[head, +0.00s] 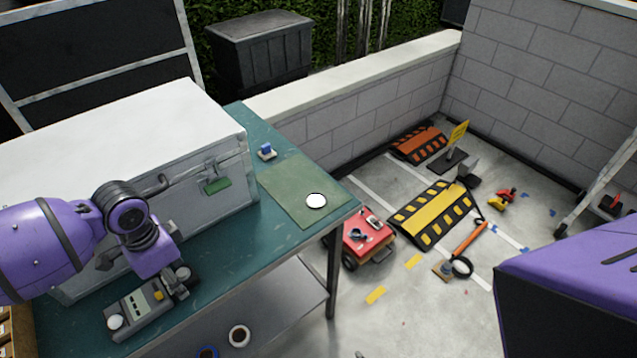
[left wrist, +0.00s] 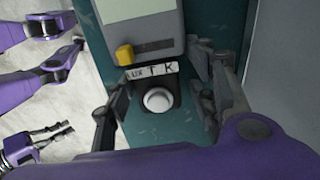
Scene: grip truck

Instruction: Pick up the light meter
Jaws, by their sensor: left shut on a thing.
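The light meter (head: 138,308) is a grey handheld device with a screen, a yellow button and white round parts. It lies on the green table, near its front left edge. My left gripper (head: 172,282) is shut on its near-arm end. In the left wrist view, the meter (left wrist: 140,22) shows a yellow button, a lettered label and a white dome, with the fingers of my left gripper (left wrist: 158,100) on both sides. Finger contact is partly hidden. My right gripper (left wrist: 58,134) shows small at the left of that view, away from the meter; its opening is unclear.
A big white case (head: 130,135) stands on the table (head: 285,250) right behind the meter. A green mat (head: 285,180) with a white disc (head: 316,201) and a small blue item (head: 266,151) lie to the right. A lower shelf (head: 265,305) holds round items.

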